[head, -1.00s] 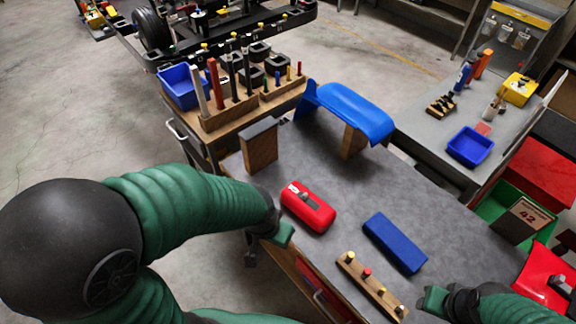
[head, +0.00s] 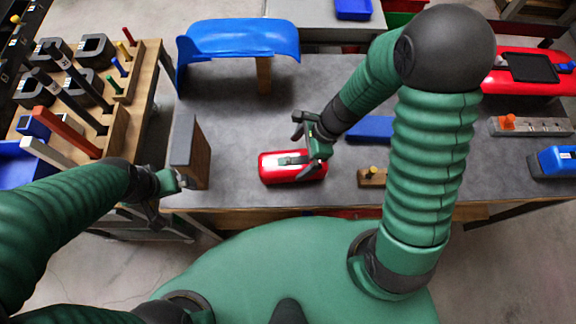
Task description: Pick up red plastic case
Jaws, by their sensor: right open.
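The red plastic case (head: 272,170) lies on the grey tabletop near its front edge, in the middle of the head view. My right gripper (head: 307,143) is above the case's right part, pointing down, open and empty. It hides part of the case, and I cannot tell whether it touches it. My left gripper (head: 165,193) is by the table's front left corner, apart from the case and close to a wooden block; its jaw opening is not clear.
The upright wooden block (head: 195,155) stands left of the case. A blue case (head: 370,128) lies to the right, partly behind my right arm. A wooden peg strip (head: 371,178) sits nearer. A curved blue panel (head: 235,40) stands at the back. The tabletop behind the case is clear.

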